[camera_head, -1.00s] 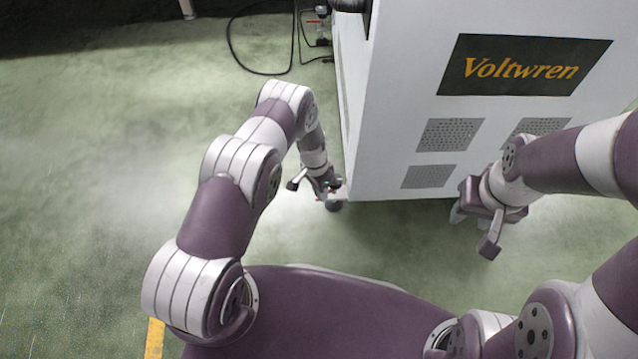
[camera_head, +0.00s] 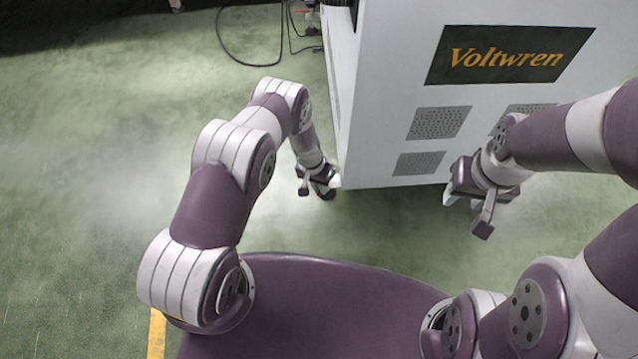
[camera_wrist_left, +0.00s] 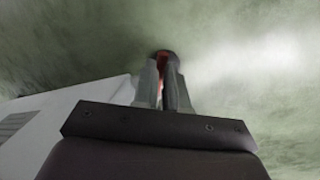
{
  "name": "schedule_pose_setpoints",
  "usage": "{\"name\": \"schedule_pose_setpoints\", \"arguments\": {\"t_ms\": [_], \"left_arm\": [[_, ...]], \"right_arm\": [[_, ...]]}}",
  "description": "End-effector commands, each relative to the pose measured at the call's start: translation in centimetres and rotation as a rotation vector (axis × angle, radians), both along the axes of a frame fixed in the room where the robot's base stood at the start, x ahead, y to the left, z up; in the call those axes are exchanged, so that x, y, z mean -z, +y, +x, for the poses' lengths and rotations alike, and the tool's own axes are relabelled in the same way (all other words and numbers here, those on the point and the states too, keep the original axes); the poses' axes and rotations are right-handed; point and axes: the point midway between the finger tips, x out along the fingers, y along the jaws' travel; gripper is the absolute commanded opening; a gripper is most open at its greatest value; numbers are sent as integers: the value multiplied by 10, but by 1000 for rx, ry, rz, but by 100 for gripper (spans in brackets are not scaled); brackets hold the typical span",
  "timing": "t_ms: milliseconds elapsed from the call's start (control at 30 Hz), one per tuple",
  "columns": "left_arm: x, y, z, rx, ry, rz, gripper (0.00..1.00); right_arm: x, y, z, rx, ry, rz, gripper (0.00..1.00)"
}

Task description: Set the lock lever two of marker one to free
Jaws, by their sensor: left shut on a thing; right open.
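The white cabinet with the Voltwren sign (camera_head: 385,135) stands at the upper right in the head view. A dark caster wheel (camera_head: 328,196) shows below its near left corner, partly hidden by my left gripper (camera_head: 325,182). In the left wrist view, my left gripper (camera_wrist_left: 163,88) has its fingers close together, shut on a small red-orange lever (camera_wrist_left: 163,60) at the dark caster (camera_wrist_left: 169,53). The fingers hide most of the lever, so its setting cannot be told. My right gripper (camera_head: 463,200) is open and empty in front of the cabinet's lower front edge.
The cabinet's lower corner is right beside my left gripper; its wall also shows in the left wrist view (camera_wrist_left: 60,125). A black cable (camera_head: 245,62) lies on the floor behind. The green floor to the left is clear, with a yellow line (camera_head: 156,333) near the bottom.

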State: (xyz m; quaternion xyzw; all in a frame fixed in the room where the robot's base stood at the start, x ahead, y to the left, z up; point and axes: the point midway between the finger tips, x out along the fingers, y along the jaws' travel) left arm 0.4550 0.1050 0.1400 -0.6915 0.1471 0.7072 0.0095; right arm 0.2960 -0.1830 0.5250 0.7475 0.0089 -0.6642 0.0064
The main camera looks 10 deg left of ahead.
Motion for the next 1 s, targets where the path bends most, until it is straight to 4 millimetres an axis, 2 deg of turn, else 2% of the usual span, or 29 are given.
{"name": "schedule_pose_setpoints", "arguments": {"t_ms": [267, 300, 367, 667, 767, 1000], "left_arm": [[0, 0, 0, -3, 0, 0, 0], [0, 0, 0, -3, 1, 0, 19], [0, 0, 0, -2, 0, 0, 38], [-3, 0, 0, -1, -1, 0, 38], [-18, 2, 1, -1, -1, 0, 38], [-85, 15, 4, -2, -2, 0, 38]], "right_arm": [[0, 0, 0, 0, 0, 0, 43], [0, 0, 0, 0, 0, 0, 43], [0, 0, 0, 0, 0, 0, 43], [-2, 0, 0, 0, 0, 0, 43], [-13, 0, 0, 0, 0, 0, 43], [-51, 0, 0, 0, 0, 0, 43]]}}
